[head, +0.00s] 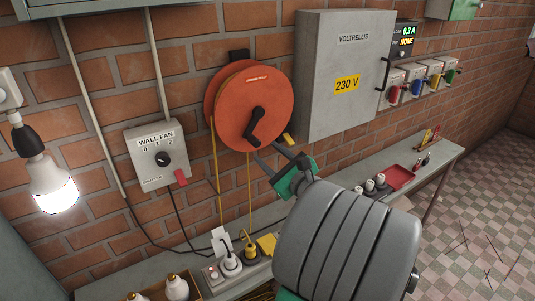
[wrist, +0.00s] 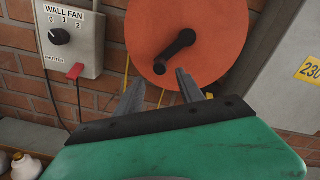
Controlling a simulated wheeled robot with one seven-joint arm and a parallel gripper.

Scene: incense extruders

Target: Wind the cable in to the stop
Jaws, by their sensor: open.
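The orange cable reel (head: 237,97) hangs on the brick wall, with a black crank (head: 256,124) on its face. The crank (wrist: 178,50) also shows in the wrist view, slanting down to the left from the hub. Yellow cable (head: 215,165) hangs from the reel in two runs towards the bench. A stop cannot be made out. My gripper (head: 272,150) is open and empty just below and in front of the reel. In the wrist view its fingers (wrist: 160,88) point up at the reel's lower edge, apart from the crank.
A wall fan switch box (head: 157,155) is left of the reel, and a grey 230 V cabinet (head: 345,75) is right of it. A lit bulb (head: 53,187) hangs at left.

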